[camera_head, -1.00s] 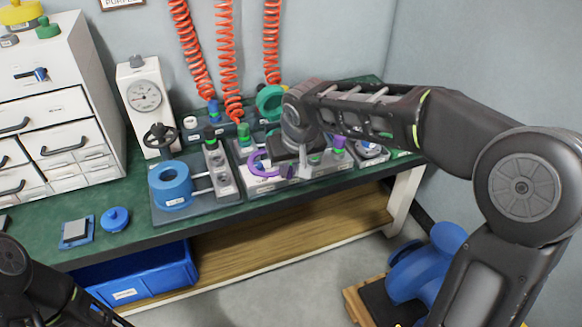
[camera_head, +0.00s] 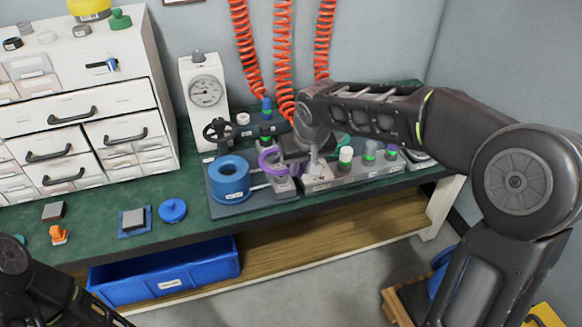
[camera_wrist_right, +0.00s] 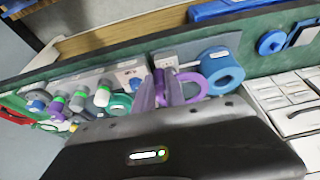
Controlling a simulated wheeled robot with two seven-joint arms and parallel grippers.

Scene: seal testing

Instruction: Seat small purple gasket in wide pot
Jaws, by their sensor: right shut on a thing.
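A purple ring gasket (camera_head: 267,161) is held up beside the wide blue pot (camera_head: 229,178), on its right side in the head view. The pot is round and thick-walled with an opening in its top. My right gripper (camera_head: 284,172) is shut on the gasket; the arm and wrist partly hide the fingers. In the right wrist view the gasket (camera_wrist_right: 195,86) shows beside the fingers (camera_wrist_right: 162,88), with the blue pot (camera_wrist_right: 220,70) just beyond it. The gasket is apart from the pot's opening. My left arm shows at the lower left, but its gripper is out of view.
A white gauge stand (camera_head: 207,97) with a dark handwheel (camera_head: 221,133) stands behind the pot. A strip with several coloured caps (camera_head: 355,172) lies to the right. White drawers (camera_head: 85,110) stand left. A blue lid (camera_head: 173,210) lies on the green bench. Red coiled hoses hang behind.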

